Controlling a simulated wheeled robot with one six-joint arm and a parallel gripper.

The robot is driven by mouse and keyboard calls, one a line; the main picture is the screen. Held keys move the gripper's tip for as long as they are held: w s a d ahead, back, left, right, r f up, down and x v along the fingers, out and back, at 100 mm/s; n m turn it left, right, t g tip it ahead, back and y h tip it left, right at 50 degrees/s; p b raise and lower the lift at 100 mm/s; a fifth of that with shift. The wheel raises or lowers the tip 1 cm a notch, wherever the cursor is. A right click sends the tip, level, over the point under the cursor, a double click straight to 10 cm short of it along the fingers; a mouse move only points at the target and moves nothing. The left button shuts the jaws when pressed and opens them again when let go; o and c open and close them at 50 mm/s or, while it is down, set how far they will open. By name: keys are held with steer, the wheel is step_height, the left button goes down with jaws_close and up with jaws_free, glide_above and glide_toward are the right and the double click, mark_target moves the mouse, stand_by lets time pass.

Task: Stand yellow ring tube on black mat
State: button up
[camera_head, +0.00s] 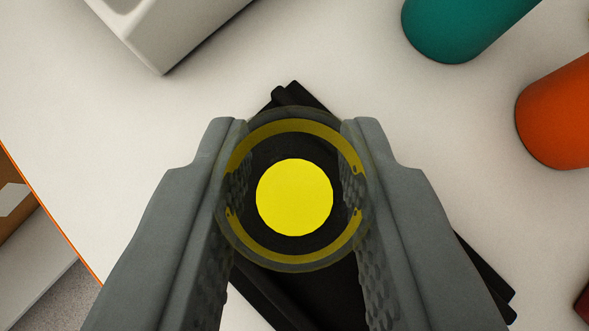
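The yellow ring tube (294,131) is seen end-on from above, a clear round tube with a yellow ring and a yellow disc at its middle. My gripper (294,190) has its two grey fingers at the tube's left and right sides, shut on it. The black mat (292,94) lies on the white surface beneath, turned at an angle, with raised dark edges. The tube overlaps the mat in the view. I cannot tell whether its base touches the mat. The fingers and tube hide much of the mat.
A teal cylinder (450,30) and an orange cylinder (562,112) are at the upper right. A white box-like object (170,28) is at the upper left. The white surface's orange edge (50,210) runs along the lower left. A dark red thing (582,305) shows at the lower right.

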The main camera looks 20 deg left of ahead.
steer(key=o, duration=0.4)
steer(key=shift+o, duration=0.2)
steer(key=v, duration=1.2)
steer(key=shift+r, duration=0.15)
steer(key=s+d+r+m+t+h, duration=0.1)
steer(key=s+d+t, duration=0.1)
steer(key=s+d, duration=0.4)
steer(key=s+d+r+m+t+h, duration=0.1)
steer(key=s+d, duration=0.5)
steer(key=d, duration=1.1)
steer(key=s+d+r+m+t+h, duration=0.1)
steer(key=s+d+t, duration=0.4)
steer(key=d, duration=0.6)
steer(key=shift+s+d+r+m+h, duration=0.4)
steer(key=shift+s+m, duration=0.15)
steer(key=shift+m, duration=0.25)
